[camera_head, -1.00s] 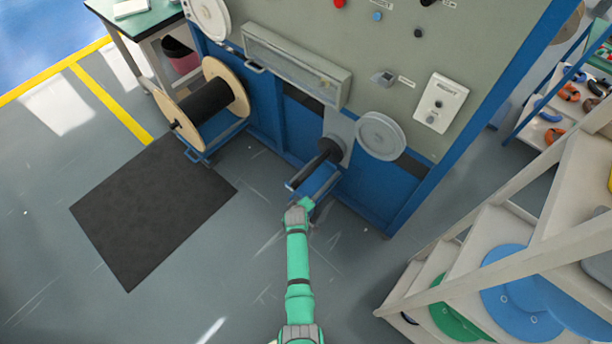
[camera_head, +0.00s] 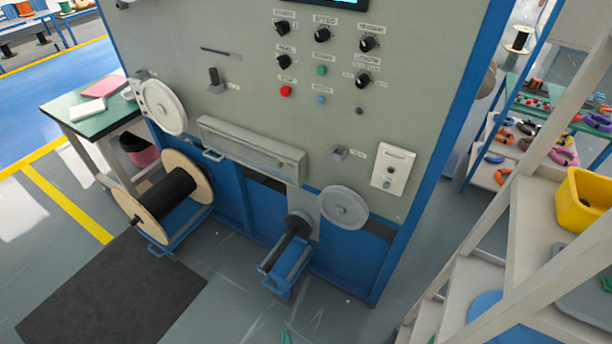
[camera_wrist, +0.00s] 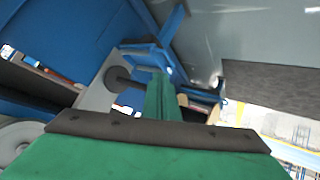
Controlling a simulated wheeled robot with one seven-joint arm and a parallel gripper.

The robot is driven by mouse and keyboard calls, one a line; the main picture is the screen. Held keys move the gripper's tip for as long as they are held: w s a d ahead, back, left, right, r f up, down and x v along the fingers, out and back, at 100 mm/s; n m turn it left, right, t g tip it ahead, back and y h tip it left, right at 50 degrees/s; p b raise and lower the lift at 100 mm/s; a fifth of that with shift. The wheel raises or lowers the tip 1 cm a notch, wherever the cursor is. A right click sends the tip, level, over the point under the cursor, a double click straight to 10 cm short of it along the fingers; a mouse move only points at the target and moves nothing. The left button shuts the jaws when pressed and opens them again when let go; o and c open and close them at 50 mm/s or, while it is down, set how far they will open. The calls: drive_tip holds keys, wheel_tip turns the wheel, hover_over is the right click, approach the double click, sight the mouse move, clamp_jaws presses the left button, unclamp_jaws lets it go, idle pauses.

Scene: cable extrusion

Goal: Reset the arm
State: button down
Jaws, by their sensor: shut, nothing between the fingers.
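My gripper (camera_wrist: 162,98) shows in the wrist view as a narrow green shape beyond a wide green body with a dark band. It is shut and empty. In the head view only a small green tip of my arm (camera_head: 287,337) shows at the bottom edge. The blue-grey extrusion machine (camera_head: 250,100) fills the middle of the head view. Its black spindle (camera_head: 290,240) sticks out over a blue bracket (camera_head: 290,272) low on the front and holds no reel. In the wrist view the spindle (camera_wrist: 118,78) lies beyond my gripper; any gap is unclear.
A wooden reel of black cable (camera_head: 165,197) stands at the machine's left. A dark mat (camera_head: 105,295) lies on the floor at lower left. A pale stair-like rack (camera_head: 510,240) with a yellow bin (camera_head: 582,198) stands at right. Grey floor is open in front.

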drive_tip(key=s+d+r+m+t, duration=0.1)
drive_tip(key=s+d+r+m, duration=0.1)
drive_tip(key=s+r, duration=0.4)
drive_tip(key=s+d+r+m+t+h, duration=0.1)
drive_tip(key=s+r, duration=0.6)
drive_tip(key=r, duration=0.9)
drive_tip(key=s+d+r+m+t, duration=0.3)
drive_tip(key=s+r, duration=0.4)
drive_tip(key=r, duration=0.4)
drive_tip(key=shift+s+d+r, duration=0.25)
